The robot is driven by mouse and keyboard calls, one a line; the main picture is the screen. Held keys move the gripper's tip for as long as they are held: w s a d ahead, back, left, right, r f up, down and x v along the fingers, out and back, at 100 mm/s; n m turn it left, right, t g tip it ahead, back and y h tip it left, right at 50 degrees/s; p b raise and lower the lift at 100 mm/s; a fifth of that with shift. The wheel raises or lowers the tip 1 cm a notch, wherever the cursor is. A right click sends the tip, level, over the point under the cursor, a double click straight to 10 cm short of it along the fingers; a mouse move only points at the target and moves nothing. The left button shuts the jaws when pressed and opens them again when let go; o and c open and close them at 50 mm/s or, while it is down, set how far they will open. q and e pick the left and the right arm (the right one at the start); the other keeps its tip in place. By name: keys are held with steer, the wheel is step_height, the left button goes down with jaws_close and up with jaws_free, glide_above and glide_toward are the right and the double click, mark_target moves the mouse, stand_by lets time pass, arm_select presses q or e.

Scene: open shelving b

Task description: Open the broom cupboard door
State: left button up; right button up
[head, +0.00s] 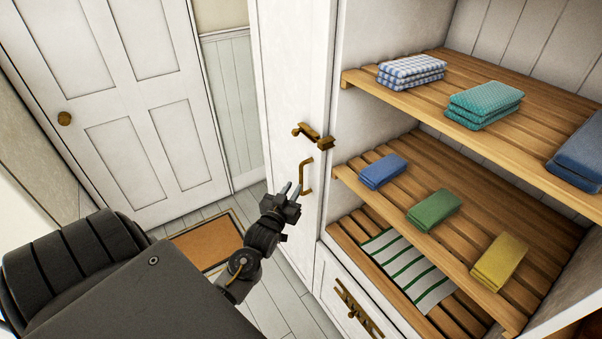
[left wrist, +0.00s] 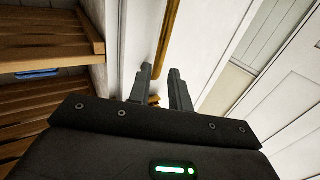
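The broom cupboard door (head: 290,90) is a tall, narrow white panel left of the open shelves in the head view, and it looks shut. It carries an upright brass bar handle (head: 306,176), with a brass latch (head: 313,134) above it. My left gripper (head: 293,188) is open and empty, its fingertips close to the handle's lower part. In the left wrist view, the handle (left wrist: 169,40) runs up from between the two fingertips (left wrist: 160,77). I cannot tell whether the fingers touch it. My right gripper is not in view.
Slatted wooden shelves (head: 400,187) with folded cloths stand right of the door. A white drawer (head: 345,300) with brass pulls is below them. A panelled white room door (head: 120,90) and a brown mat (head: 207,243) are at the left. Floor in front of the cupboard shows clear.

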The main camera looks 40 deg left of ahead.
mark_target(301, 176)
arm_select(q)
steer(key=p+x, duration=0.1)
steer(key=x, duration=0.6)
steer(key=shift+w+a, duration=0.15)
steer(key=shift+w, duration=0.15)
jaws_close()
steer(key=shift+f, duration=0.1)
